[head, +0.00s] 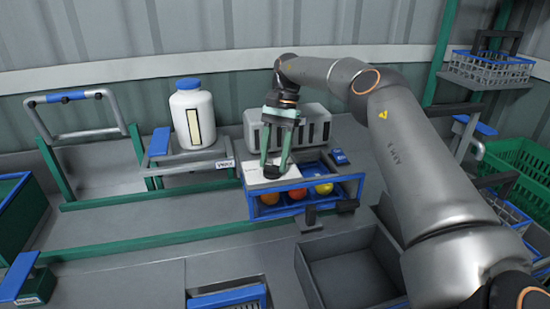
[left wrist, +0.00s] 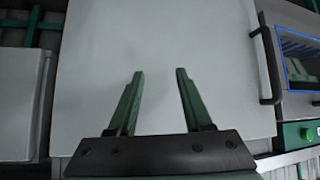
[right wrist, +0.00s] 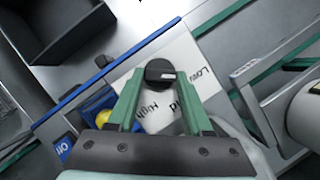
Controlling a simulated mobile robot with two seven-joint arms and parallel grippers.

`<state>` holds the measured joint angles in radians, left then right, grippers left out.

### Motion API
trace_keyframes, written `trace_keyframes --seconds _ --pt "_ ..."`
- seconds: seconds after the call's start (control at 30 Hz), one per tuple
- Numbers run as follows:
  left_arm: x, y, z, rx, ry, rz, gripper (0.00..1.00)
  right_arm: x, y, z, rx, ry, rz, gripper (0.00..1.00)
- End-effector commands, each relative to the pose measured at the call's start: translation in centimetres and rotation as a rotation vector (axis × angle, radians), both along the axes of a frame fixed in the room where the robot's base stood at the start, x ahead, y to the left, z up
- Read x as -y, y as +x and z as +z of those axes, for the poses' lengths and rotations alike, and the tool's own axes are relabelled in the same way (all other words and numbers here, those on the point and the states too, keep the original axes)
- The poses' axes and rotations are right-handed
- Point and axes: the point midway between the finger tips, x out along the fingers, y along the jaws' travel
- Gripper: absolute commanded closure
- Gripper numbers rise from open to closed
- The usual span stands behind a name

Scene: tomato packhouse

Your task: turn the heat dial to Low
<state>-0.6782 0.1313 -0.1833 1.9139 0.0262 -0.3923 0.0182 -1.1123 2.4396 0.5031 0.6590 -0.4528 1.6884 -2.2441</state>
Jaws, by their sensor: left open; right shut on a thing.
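The heat dial (right wrist: 160,69) is a dark round knob on a white plate (right wrist: 190,68) in the right wrist view. Lettering like "Low" stands to its right, and "High" stands below; a word between them is partly covered. A light mark shows on the knob's lower right edge; its exact setting is unclear. My right gripper (right wrist: 160,80) is shut on the dial, one finger on each side. In the head view my right gripper (head: 272,172) points down onto the plate, and hides the dial. My left gripper (left wrist: 160,74) is open and empty before a pale panel.
The plate tops a blue-framed box (head: 305,209) holding orange, red and yellow fruit. A grey slotted unit (head: 317,128) stands behind it, a white jar (head: 192,120) with blue lid behind left. An empty dark bin (head: 350,283) is in front. The bench at left has free room.

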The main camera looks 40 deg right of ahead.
Motion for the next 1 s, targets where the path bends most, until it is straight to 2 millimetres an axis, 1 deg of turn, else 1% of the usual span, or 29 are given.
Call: trace_keyframes --seconds 0.03,0.1,0.33,0.9,0.93,1.0 --pt "0.0 0.0 -0.5 -0.001 0.0 0.0 0.5 -0.1 0.2 -0.2 0.003 -0.003 0.03 1.0" --pt "0.0 0.0 -0.8 -0.002 0.0 0.0 0.5 -0.1 0.2 -0.2 0.004 -0.003 0.067 1.0" --pt "0.2 -0.2 -1.6 -0.016 -0.001 -0.004 0.5 -0.1 0.2 -0.1 0.004 -0.003 0.15 1.0" --pt "0.7 0.2 -1.1 -0.004 -0.008 -0.011 0.5 -0.1 0.2 0.0 0.004 0.0 0.181 1.0" --pt "0.7 0.2 -1.1 -0.003 -0.009 -0.012 0.5 -0.1 0.2 0.0 0.004 0.0 0.181 0.48" --pt "0.7 0.2 -1.1 -0.003 -0.009 -0.012 0.5 -0.1 0.2 0.0 0.004 0.0 0.18 0.4"
